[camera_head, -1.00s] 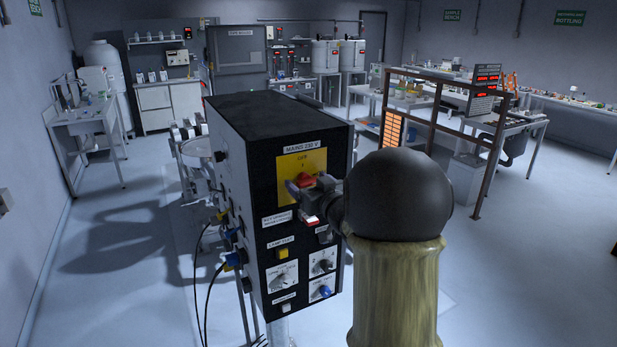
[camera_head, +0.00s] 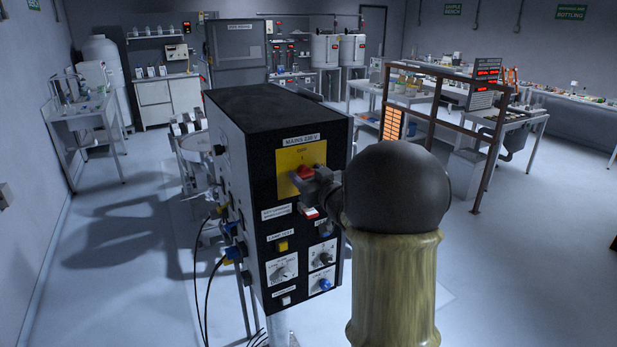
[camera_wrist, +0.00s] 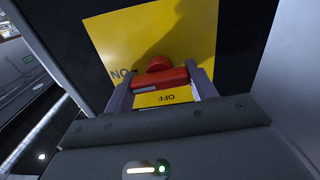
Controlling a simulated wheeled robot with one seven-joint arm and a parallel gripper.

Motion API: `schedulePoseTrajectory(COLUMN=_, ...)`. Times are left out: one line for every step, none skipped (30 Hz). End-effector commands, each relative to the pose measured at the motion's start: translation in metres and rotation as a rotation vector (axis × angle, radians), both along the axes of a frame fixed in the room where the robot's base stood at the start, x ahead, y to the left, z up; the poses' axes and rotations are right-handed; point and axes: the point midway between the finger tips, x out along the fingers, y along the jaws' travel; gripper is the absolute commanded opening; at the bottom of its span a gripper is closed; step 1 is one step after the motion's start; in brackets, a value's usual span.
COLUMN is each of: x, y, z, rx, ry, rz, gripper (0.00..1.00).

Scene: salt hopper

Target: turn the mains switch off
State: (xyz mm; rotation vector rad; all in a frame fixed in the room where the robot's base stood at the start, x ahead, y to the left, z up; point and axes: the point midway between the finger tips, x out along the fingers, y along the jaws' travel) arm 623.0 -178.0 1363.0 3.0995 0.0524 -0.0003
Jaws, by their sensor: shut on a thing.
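The mains switch (camera_head: 306,171) is a red knob on a yellow plate (camera_head: 288,184) at the top of a black cabinet's front, under a "MAINS 230 V" label. In the wrist view the red knob (camera_wrist: 160,80) has a rounded end and a wide bar. My gripper (camera_wrist: 161,88) is shut on that bar, one finger at each side. The "OFF" label, upside down there, shows just below the bar; the "ON" label is at the left. In the head view my gripper (camera_head: 312,183) hides part of the knob. I cannot tell its exact pointing.
The black cabinet (camera_head: 262,110) has a yellow button (camera_head: 283,246), dials and a blue knob (camera_head: 326,284) below the switch. Cables hang at its left side. A brown frame (camera_head: 455,125) stands behind at the right. Open floor lies to the left and right.

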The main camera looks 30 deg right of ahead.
Motion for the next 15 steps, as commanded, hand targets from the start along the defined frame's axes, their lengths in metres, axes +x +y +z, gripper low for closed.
schedulePoseTrajectory(x=0.0002, y=0.0005, z=-0.0012, rx=-0.017, ry=-0.005, rz=0.001, gripper=0.34)
schedulePoseTrajectory(x=0.0003, y=0.0003, z=-0.0016, rx=-0.029, ry=-0.005, rz=0.000, gripper=0.34)
schedulePoseTrajectory(x=0.0003, y=0.0002, z=-0.0021, rx=-0.048, ry=-0.006, rz=0.000, gripper=0.34)
schedulePoseTrajectory(x=0.0002, y=0.0002, z=-0.0025, rx=-0.062, ry=-0.006, rz=0.000, gripper=0.34)
schedulePoseTrajectory(x=0.0002, y=0.0003, z=-0.0028, rx=-0.078, ry=-0.008, rz=0.000, gripper=0.34)
schedulePoseTrajectory(x=0.0000, y=0.0005, z=-0.0031, rx=-0.104, ry=-0.009, rz=0.000, gripper=0.34)
schedulePoseTrajectory(x=0.0000, y=0.0005, z=-0.0034, rx=-0.123, ry=-0.009, rz=0.000, gripper=0.34)
schedulePoseTrajectory(x=0.0000, y=0.0005, z=-0.0037, rx=-0.144, ry=-0.010, rz=-0.001, gripper=0.34)
schedulePoseTrajectory(x=0.0001, y=0.0007, z=-0.0038, rx=-0.173, ry=-0.012, rz=-0.001, gripper=0.34)
schedulePoseTrajectory(x=0.0002, y=0.0009, z=-0.0041, rx=-0.196, ry=-0.014, rz=-0.001, gripper=0.34)
schedulePoseTrajectory(x=0.0002, y=0.0011, z=-0.0046, rx=-0.221, ry=-0.013, rz=0.000, gripper=0.34)
schedulePoseTrajectory(x=0.0000, y=0.0017, z=-0.0047, rx=-0.256, ry=-0.015, rz=0.000, gripper=0.34)
schedulePoseTrajectory(x=0.0001, y=0.0019, z=-0.0046, rx=-0.282, ry=-0.016, rz=0.002, gripper=0.34)
schedulePoseTrajectory(x=0.0001, y=0.0019, z=-0.0047, rx=-0.309, ry=-0.017, rz=0.001, gripper=0.34)
schedulePoseTrajectory(x=0.0002, y=0.0020, z=-0.0050, rx=-0.345, ry=-0.019, rz=0.001, gripper=0.34)
